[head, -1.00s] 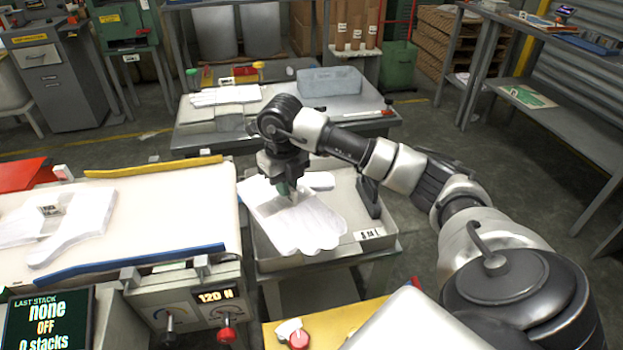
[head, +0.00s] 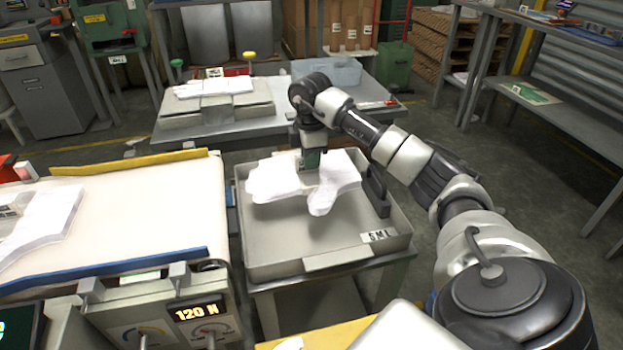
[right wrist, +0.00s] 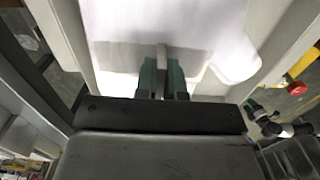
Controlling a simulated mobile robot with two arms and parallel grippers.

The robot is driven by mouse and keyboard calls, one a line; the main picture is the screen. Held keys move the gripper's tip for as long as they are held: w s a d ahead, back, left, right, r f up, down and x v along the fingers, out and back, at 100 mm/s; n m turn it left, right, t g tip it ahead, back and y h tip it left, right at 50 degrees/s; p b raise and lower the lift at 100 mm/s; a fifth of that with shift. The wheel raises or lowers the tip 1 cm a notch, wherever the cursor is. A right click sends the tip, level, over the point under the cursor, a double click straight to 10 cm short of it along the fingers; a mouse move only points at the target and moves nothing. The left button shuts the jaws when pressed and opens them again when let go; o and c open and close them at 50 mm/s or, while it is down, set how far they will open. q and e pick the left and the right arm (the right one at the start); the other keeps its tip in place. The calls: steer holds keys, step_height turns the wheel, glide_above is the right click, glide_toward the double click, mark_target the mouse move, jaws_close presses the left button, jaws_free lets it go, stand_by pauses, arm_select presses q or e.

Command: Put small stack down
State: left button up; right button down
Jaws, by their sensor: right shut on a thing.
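A small stack of white film gloves (head: 277,183) is in my right gripper (head: 309,168), which is shut on it. The stack is over the back part of a grey metal tray (head: 290,246) labelled "S M L". I cannot tell whether the stack touches the tray floor. In the right wrist view the green fingers (right wrist: 162,78) pinch the white stack (right wrist: 165,25). My left gripper is not in view.
A conveyor (head: 130,205) with blue and yellow side rails and more white gloves (head: 40,220) stands at the left. A dark upright piece (head: 377,186) stands at the tray's right side. A back table (head: 190,125) holds more gloves and a grey-blue bin (head: 328,72). The tray's front is bare.

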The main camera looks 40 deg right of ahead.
mark_target(311, 182)
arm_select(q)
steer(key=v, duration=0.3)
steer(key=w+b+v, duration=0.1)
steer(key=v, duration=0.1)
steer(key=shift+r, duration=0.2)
arm_select(e)
step_height(311, 182, down, 8)
steer(key=shift+r, duration=0.1)
steer(key=c, duration=1.2)
jaws_free()
steer(key=shift+r, duration=0.35)
arm_select(q)
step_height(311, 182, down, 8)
steer(key=p, duration=0.2)
arm_select(e)
step_height(311, 182, up, 11)
steer(key=shift+r, duration=0.2)
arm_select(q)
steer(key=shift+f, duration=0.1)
